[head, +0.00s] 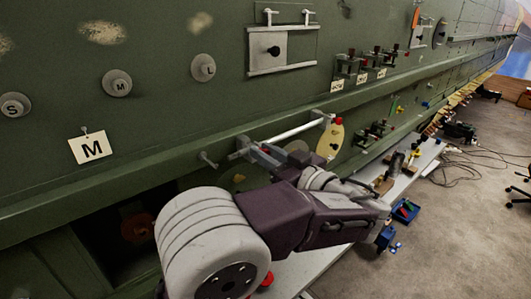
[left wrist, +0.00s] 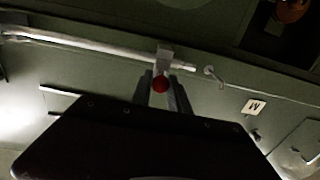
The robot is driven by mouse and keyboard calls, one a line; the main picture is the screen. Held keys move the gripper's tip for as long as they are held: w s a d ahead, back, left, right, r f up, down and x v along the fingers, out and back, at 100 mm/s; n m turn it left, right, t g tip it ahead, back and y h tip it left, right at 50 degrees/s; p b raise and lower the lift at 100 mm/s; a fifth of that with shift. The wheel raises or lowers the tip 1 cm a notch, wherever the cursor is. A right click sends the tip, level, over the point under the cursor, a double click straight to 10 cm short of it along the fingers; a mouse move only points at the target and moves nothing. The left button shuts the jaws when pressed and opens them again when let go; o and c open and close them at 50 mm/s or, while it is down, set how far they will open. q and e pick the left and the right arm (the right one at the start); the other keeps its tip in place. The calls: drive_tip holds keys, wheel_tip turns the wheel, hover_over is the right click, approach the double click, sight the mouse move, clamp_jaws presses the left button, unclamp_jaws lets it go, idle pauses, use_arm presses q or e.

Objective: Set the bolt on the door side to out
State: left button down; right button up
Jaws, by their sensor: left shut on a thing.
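The bolt (head: 292,132) is a pale metal rod lying along the green fuselage side below the ledge. It also shows in the left wrist view (left wrist: 90,44), where it passes a grey block (left wrist: 165,54) and its tip ends a little short of a small metal peg (left wrist: 210,73). The peg also shows in the head view (head: 208,160). My left gripper (head: 262,156) is at the rod's left end. In the left wrist view its fingers (left wrist: 161,92) are shut on the bolt's red knob (left wrist: 160,84). My right gripper is not in view.
An M tag (head: 91,147) hangs left, beneath round S, M and L discs. A dark opening (head: 115,235) lies lower left. A bench (head: 415,165) with small parts runs along the right.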

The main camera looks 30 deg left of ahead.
use_arm(q)
drive_tip(key=b+v, duration=0.2)
drive_tip(key=shift+d+b, duration=0.2)
drive_tip(key=shift+b, duration=0.1)
drive_tip(key=shift+s, duration=0.1)
drive_tip(key=c, duration=1.4)
unclamp_jaws()
drive_tip(key=shift+o, duration=0.6)
drive_tip(key=shift+s+d, duration=0.1)
drive_tip(key=shift+d, duration=0.1)
